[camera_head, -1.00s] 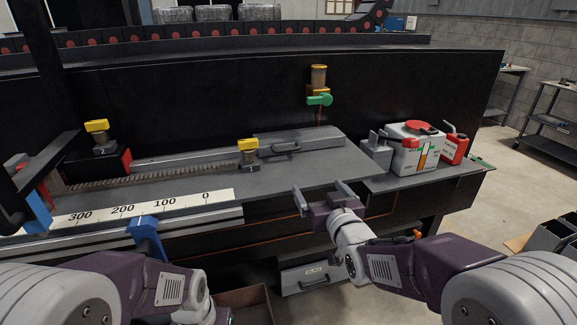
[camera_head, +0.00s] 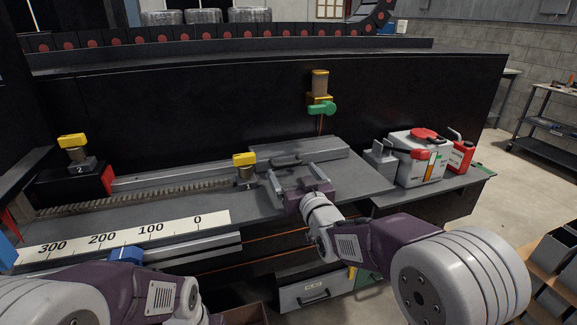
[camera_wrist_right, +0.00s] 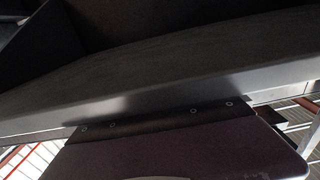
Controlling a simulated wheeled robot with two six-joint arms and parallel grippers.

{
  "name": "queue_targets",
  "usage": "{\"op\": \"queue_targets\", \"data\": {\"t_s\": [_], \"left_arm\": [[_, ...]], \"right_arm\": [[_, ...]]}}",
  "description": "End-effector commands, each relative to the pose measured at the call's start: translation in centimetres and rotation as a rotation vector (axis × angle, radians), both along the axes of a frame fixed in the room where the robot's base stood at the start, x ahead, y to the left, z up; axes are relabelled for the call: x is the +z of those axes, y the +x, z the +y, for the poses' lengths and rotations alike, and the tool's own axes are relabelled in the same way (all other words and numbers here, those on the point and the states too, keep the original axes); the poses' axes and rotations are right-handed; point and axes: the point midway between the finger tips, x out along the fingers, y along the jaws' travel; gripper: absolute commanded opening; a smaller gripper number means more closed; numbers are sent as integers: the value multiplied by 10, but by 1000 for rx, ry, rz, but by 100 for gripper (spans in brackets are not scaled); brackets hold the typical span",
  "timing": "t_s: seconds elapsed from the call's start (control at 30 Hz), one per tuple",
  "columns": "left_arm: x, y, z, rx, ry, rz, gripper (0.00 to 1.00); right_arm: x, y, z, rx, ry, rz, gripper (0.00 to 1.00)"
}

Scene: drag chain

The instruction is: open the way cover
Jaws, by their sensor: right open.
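The way cover (camera_head: 325,154) is a long flat grey lid with a dark bar handle (camera_head: 287,160) on its front, at the right end of the bench's rail. My right gripper (camera_head: 291,169) is open, its two fingers pointing at the cover's front beside the handle. I cannot tell whether the fingers touch it. In the right wrist view a long grey edge (camera_wrist_right: 150,95) runs close across the picture, with my purple gripper body below; the fingertips are hidden there.
Yellow-topped clamps (camera_head: 245,160) stand by the toothed rack, left of the cover. A green-handled valve (camera_head: 321,107) hangs on the black back wall. A white container (camera_head: 418,158) and a red can (camera_head: 460,157) stand at the right. A numbered scale (camera_head: 125,234) lies in front.

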Motion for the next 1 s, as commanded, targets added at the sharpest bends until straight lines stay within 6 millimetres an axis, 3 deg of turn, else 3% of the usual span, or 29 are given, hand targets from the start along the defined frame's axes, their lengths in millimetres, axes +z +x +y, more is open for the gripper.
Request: {"op": "queue_targets", "data": {"t_s": [0.2, 0.5, 0.57, 0.8, 1.0], "left_arm": [[3, 0, 0, 0, 0, 0, 36], [3, 0, 0, 0, 0, 0, 36], [3, 0, 0, 0, 0, 0, 36], [3, 0, 0, 0, 0, 0, 36], [11, 0, 0, 0, 0, 0, 36]], "right_arm": [[0, 31, 10, 0, 0, -1, 94], [0, 37, 12, 0, 0, 0, 94], [0, 37, 12, 0, 0, 0, 83], [0, 36, 12, 1, -1, 0, 16], [5, 36, 13, 2, -5, 11, 12]]}}
